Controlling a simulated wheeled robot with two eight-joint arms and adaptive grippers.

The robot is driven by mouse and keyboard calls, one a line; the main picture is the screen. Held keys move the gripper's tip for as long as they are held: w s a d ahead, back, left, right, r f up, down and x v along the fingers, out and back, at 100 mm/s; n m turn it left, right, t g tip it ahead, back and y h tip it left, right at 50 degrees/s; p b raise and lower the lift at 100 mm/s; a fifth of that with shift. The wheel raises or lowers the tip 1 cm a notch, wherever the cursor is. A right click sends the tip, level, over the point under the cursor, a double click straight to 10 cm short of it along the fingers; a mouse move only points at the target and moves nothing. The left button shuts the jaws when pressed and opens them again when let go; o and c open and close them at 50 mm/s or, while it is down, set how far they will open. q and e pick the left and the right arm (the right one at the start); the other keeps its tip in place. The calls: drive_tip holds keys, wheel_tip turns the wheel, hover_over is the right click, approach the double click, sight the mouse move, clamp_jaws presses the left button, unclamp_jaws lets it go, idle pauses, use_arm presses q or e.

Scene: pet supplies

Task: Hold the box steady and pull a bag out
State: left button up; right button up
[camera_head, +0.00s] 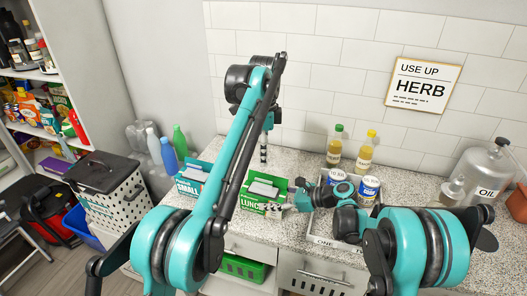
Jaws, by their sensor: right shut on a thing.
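A green box marked LUNCH (254,208) stands on the speckled counter, with a pale bag (264,188) showing in its top opening.
A green bottle (180,142) and a blue bottle (168,156) stand at the left. A large OIL container (484,172) is at right.

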sight(264, 181)
use_arm(q)
wheel_tip(264, 181, down, 11)
drive_tip(key=m, duration=0.4)
idle(0.4)
clamp_jaws()
drive_tip(key=shift+r, duration=0.15)
use_arm(e)
clamp_jaws()
use_arm(q)
drive_tip(key=shift+r, duration=1)
